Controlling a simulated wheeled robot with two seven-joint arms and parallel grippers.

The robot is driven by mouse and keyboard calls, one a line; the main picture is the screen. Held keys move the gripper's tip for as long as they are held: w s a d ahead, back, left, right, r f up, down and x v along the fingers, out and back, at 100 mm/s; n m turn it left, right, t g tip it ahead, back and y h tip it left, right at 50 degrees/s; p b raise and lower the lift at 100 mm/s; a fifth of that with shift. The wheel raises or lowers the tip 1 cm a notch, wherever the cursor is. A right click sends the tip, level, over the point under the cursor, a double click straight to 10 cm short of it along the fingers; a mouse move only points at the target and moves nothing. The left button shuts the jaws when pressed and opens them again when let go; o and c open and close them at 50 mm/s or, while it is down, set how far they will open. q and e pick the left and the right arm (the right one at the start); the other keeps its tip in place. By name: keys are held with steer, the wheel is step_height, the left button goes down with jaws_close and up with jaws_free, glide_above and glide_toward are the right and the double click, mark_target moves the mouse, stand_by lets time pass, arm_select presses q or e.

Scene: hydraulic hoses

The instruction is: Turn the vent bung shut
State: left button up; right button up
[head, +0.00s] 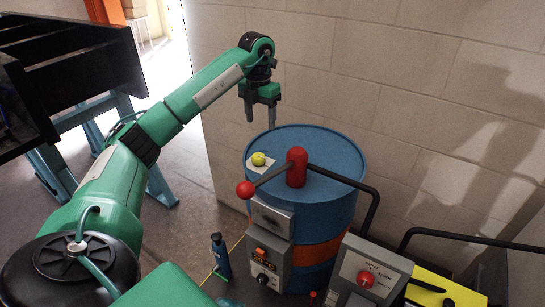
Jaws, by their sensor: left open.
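A blue drum (335,150) with an orange band stands against the wall. On the left part of its lid is a small round yellow-green piece (258,159) on a pale square patch; it may be the vent bung, but I cannot tell whether it is turned open or shut. My left gripper (260,118) is open and empty, pointing down. It shows above and behind the yellow-green piece, apart from it, near the drum's far left rim. My right gripper is not in view.
A red pump head (296,168) with a red-knobbed lever (246,189) and a black hose (345,179) crosses the lid. Grey control boxes (265,262) stand in front, a blue bottle (220,255) beside them. A block wall (400,100) is close behind. A black rack (70,70) stands left.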

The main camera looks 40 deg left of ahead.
arm_select(q)
glide_toward(258, 156)
steer(key=shift+w+d+f, duration=0.1)
steer(key=shift+w, duration=0.1)
step_height(258, 156, down, 4)
steer(key=shift+s+r+p, duration=0.1)
steer(key=shift+s+p, duration=0.05)
steer(key=shift+p, duration=0.55)
step_height(258, 156, down, 4)
steer(key=shift+r+p, duration=0.1)
steer(key=shift+p, duration=0.45)
steer(key=shift+f, duration=0.65)
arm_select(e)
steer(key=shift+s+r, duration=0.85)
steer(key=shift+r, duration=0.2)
